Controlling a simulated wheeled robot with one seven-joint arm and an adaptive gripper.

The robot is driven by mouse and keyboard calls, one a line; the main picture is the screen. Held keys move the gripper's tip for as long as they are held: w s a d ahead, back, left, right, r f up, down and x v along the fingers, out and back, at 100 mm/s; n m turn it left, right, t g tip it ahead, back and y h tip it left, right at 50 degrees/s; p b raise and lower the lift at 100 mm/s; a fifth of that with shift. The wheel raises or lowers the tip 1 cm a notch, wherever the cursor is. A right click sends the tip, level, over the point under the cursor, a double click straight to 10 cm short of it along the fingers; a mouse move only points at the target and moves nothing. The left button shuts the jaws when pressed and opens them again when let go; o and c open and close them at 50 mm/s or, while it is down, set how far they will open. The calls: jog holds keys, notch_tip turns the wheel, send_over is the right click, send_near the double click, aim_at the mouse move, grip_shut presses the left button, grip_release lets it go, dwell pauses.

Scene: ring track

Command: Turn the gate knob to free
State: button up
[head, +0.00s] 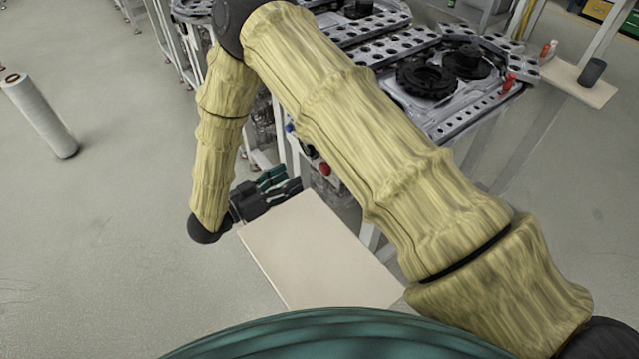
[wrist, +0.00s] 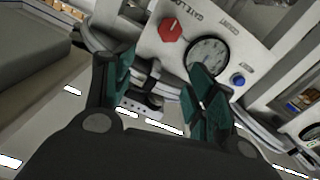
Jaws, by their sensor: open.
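The red gate knob (wrist: 171,28) is on a pale panel (wrist: 258,52) in the wrist view, under lettering that starts "GATE". It carries a pale mark, but I cannot read its setting. My gripper (wrist: 160,88) is open and empty, its two green-padded fingers apart. The knob shows beyond the gap between the fingertips and is not touched. In the head view my gripper (head: 284,184) is low beside the bench, and a red knob (head: 325,168) shows a little to its right.
A round dial (wrist: 206,54) and a blue button (wrist: 237,80) are right of the knob; the right finger partly covers the dial. A pale board (head: 310,250) lies close by my gripper. The bench (head: 450,125) stands behind my arm. A white post (head: 40,115) stands on open floor at left.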

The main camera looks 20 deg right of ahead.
aim_at(321, 170)
jog(key=w+d+f, duration=0.1)
jog(key=d, duration=0.2)
jog(key=w+d+f, duration=0.1)
jog(key=d, duration=0.2)
jog(key=w+d+f, duration=0.1)
jog(key=d, duration=0.3)
jog(key=shift+w+d+f, duration=0.1)
jog(key=shift+w+f, duration=0.05)
jog(key=shift+w, duration=0.2)
jog(key=shift+c, duration=0.4)
jog(key=c, duration=0.9)
